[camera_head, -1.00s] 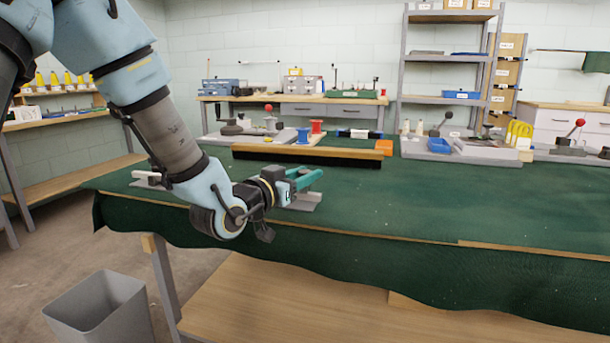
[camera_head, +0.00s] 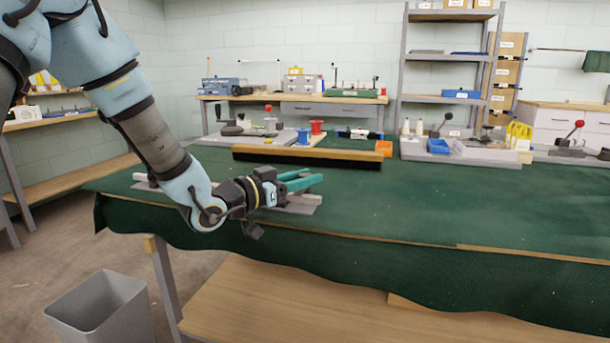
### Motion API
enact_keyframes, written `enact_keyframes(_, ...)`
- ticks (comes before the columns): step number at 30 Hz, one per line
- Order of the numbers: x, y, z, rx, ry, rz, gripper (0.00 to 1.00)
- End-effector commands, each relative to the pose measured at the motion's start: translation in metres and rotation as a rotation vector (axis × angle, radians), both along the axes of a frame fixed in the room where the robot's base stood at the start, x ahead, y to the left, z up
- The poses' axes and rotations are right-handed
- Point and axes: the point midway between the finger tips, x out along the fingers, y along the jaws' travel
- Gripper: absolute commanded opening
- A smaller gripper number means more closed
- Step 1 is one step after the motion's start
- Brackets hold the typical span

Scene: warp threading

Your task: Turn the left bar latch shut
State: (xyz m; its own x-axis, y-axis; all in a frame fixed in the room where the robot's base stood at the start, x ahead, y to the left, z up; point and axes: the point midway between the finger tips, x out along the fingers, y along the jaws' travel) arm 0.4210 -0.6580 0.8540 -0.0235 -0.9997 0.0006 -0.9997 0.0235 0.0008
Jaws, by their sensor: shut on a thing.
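My gripper (camera_head: 301,181) is at the near left part of the green-covered table, with its teal fingers pointing right. It is low over a grey plate (camera_head: 302,206) lying on the cloth, which my wrist partly covers. A pale bar-like piece (camera_head: 143,180) shows to the left behind my arm and may belong to the same fixture. The left bar latch cannot be made out; my fingers and wrist hide that spot. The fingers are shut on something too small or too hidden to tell.
The green table (camera_head: 430,210) is clear to the right of my gripper. Behind it lies a long wooden bar with dark bristles (camera_head: 307,157). A grey bin (camera_head: 103,311) stands on the floor.

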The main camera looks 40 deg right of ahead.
Motion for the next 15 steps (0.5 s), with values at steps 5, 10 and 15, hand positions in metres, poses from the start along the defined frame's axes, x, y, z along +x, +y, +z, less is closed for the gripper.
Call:
enact_keyframes(5, 0.0001, 0.0002, 0.0004, 0.0, -0.001, -0.013, 0.0)
enact_keyframes(10, 0.0001, 0.0003, 0.0002, 0.0, -0.001, -0.012, 0.0)
enact_keyframes(15, 0.0001, 0.0003, 0.0001, 0.0, -0.001, -0.011, 0.55)
